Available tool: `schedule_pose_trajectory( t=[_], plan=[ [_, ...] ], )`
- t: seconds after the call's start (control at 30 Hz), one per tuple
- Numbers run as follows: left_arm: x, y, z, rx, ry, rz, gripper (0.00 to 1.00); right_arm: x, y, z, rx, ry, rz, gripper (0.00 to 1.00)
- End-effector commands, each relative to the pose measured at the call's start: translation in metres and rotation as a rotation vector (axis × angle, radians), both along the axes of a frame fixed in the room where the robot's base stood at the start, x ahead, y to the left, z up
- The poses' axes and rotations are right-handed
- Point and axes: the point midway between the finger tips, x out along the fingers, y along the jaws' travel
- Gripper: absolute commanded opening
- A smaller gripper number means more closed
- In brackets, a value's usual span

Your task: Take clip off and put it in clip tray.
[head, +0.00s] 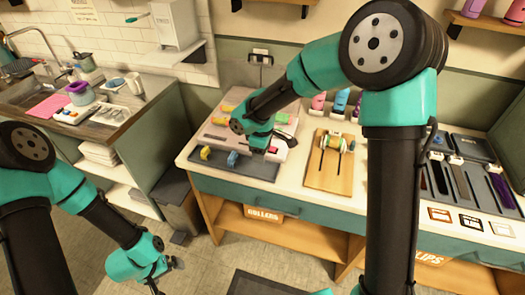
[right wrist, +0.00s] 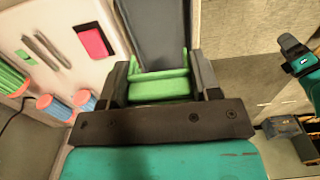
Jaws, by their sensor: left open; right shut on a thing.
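My right gripper (head: 271,149) is low over the front left of the white table. In the right wrist view it (right wrist: 161,90) is shut on a green clip (right wrist: 160,86), with a finger on each side. A dark grey tray (head: 262,170) lies at the table's front left edge, with a yellow clip (head: 205,152) and a blue clip (head: 232,159) on it. A dark grey strip, probably this tray (right wrist: 155,30), shows beyond the held clip. I cannot tell whether the clip touches it. My left gripper (head: 174,265) is open and empty, low at the left, away from the table.
A pale tray (head: 250,118) with small tools and coloured pieces lies behind the grey tray. Several bottles stand at the back. A sink counter (head: 125,120) is at the left.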

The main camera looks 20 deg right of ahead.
Motion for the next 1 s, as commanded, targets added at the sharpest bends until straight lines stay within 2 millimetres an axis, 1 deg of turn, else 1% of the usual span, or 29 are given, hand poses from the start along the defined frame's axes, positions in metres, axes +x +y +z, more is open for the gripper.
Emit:
schedule_pose_trajectory(
  t=[0.27, 0.8, 1.0],
  plan=[
    [0.0, 0.0, 0.0, 0.0, 0.0, 0.0, 1.0, 0.0, 0.0, -0.015, -0.001, 0.002, 0.001, 0.35],
    [0.0, 0.0, 0.0, 0.0, 0.0, 0.0, 1.0, 0.0, 0.0, -0.055, 0.0, 0.001, 0.0, 0.35],
    [0.0, 0.0, 0.0, 0.0, 0.0, 0.0, 1.0, 0.0, 0.0, -0.062, 0.0, 0.0, 0.001, 0.35]
  ],
)
